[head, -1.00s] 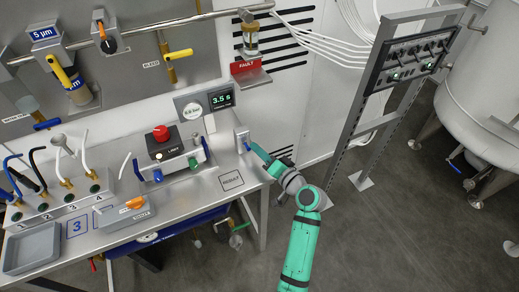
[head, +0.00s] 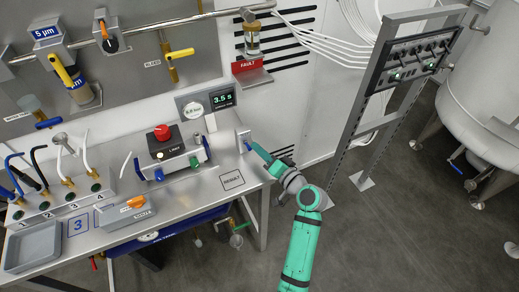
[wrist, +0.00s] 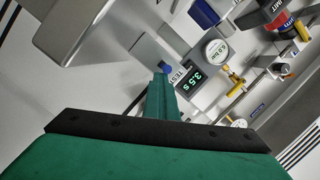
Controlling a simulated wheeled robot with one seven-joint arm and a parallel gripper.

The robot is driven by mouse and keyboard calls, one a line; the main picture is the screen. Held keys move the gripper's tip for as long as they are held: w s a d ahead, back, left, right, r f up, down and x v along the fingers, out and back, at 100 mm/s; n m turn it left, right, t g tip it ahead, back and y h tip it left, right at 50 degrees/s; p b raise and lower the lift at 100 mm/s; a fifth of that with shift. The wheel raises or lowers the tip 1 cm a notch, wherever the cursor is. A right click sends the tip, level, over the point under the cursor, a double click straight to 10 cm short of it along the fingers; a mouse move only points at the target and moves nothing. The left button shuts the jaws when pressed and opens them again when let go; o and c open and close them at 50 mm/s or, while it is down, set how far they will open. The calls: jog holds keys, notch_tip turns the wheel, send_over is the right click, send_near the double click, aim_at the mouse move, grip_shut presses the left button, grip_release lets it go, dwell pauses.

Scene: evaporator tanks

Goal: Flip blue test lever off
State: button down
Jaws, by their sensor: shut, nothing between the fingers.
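The blue test lever (head: 247,148) is a small blue piece on the front of a pale box (head: 241,136) at the back right of the bench. In the wrist view a blue round end (wrist: 167,69) shows beside the label TEST (wrist: 178,78). My green gripper (head: 256,149) reaches in from the lower right, with its tip close by the lever. In the wrist view my gripper (wrist: 160,78) is shut, its fingertips just below the blue end. I cannot tell whether they touch. The fingers partly cover the lever's surroundings, and its exact position is unclear.
A display reading 3.5 s (head: 222,98) and a round gauge (head: 193,110) stand behind the box. A square marked RESULT (head: 231,180) lies bare on the bench. A metal rack (head: 385,80) stands right.

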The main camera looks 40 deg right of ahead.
jog(key=shift+w+a, duration=0.1)
jog(key=shift+a, duration=0.05)
jog(key=shift+d+r, duration=0.15)
jog(key=shift+d, duration=0.1)
jog(key=s+d+r, duration=0.3)
jog(key=s+r, duration=0.2)
jog(key=s, duration=0.5)
jog(key=shift+d, duration=0.2)
